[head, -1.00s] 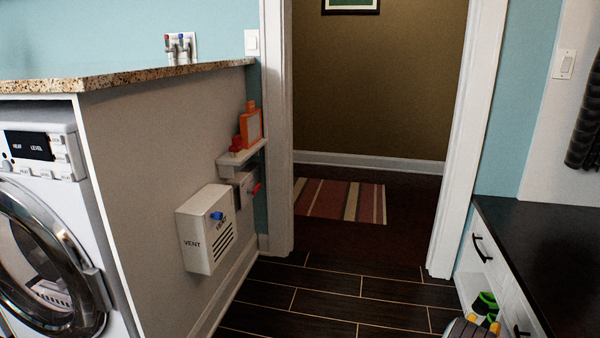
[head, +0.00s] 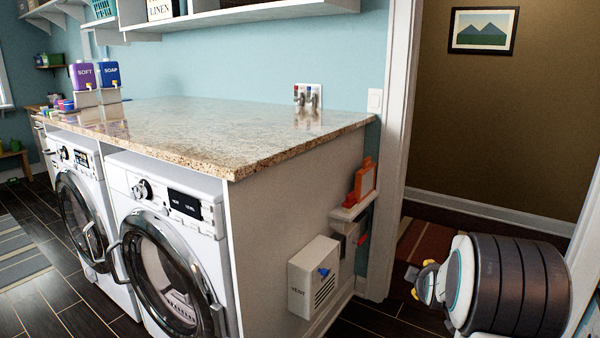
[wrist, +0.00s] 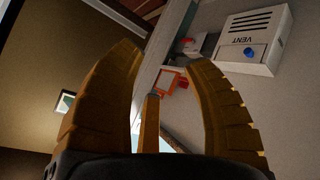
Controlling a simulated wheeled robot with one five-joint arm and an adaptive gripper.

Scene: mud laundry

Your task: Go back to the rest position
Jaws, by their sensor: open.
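My gripper (head: 420,278) shows at the lower right of the head view, in front of the doorway, with part of my arm beside it. In the wrist view its yellow-brown fingers (wrist: 160,85) are spread apart with nothing held between them. Beyond the fingers, the wrist view shows the white vent box (wrist: 244,38) with a blue knob and an orange item (wrist: 172,80) on a small shelf, all tilted. The gripper is apart from these things.
A granite counter (head: 200,130) stands over two front-loading machines (head: 165,250) at the left. The vent box (head: 313,278) and the small shelf (head: 352,209) stick out from the counter's end panel. The door frame (head: 398,150) is close to my arm. Dark floor (head: 85,320) shows at the lower left.

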